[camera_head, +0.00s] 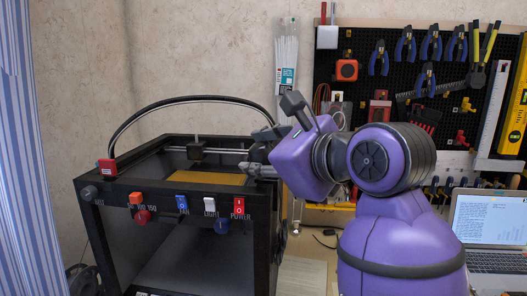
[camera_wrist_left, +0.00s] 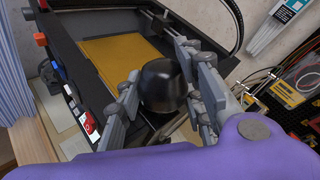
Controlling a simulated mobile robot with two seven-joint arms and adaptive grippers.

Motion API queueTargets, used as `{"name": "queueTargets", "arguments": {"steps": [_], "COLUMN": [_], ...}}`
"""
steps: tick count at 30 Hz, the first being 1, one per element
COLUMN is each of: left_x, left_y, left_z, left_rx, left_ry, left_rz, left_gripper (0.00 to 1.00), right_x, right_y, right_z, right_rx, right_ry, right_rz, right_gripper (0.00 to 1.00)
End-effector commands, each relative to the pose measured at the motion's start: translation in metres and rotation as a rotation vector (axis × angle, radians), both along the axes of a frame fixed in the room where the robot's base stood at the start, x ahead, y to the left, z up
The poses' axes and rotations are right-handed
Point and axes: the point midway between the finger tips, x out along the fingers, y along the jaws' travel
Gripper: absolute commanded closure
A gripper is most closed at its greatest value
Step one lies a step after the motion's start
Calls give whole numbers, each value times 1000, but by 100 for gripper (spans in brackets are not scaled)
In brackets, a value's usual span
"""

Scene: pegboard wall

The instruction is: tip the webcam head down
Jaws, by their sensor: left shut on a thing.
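The webcam head is a rounded black body (camera_wrist_left: 163,85) in the left wrist view, in front of the 3D printer's right edge. My left gripper (camera_head: 257,152) is at the printer's right front top corner in the head view. In the left wrist view its grey fingers stand on both sides of the black head and are shut on it. The head's tilt is hard to judge. In the head view the webcam is mostly hidden by the fingers. My right gripper is in neither view.
The black-framed 3D printer (camera_head: 180,215) has a yellow plate (camera_head: 205,178), coloured switches and a cable arching over it. A pegboard with tools (camera_head: 400,75) hangs behind my arm. A laptop (camera_head: 490,230) stands at the right. A striped curtain (camera_head: 25,150) hangs at the left.

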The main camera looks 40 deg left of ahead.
Motion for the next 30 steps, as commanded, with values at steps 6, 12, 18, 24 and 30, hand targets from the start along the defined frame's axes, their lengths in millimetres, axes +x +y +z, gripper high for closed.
{"name": "queueTargets", "arguments": {"steps": [6, 12, 18, 24, 30], "left_x": [-2, -3, -3, -3, -3], "left_y": [2, 3, 3, 4, 3], "left_z": [-4, -6, -7, -7, -7], "left_rx": [-102, -143, -154, -154, -152], "left_ry": [-52, -76, -81, -80, -81], "left_rz": [3, 4, 5, 5, 4], "left_gripper": [91, 91, 91, 91, 47], "right_x": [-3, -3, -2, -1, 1], "right_y": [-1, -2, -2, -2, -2], "right_z": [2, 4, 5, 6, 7], "right_rx": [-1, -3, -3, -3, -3], "right_ry": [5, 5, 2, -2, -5], "right_rz": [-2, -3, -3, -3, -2], "right_gripper": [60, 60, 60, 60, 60]}}
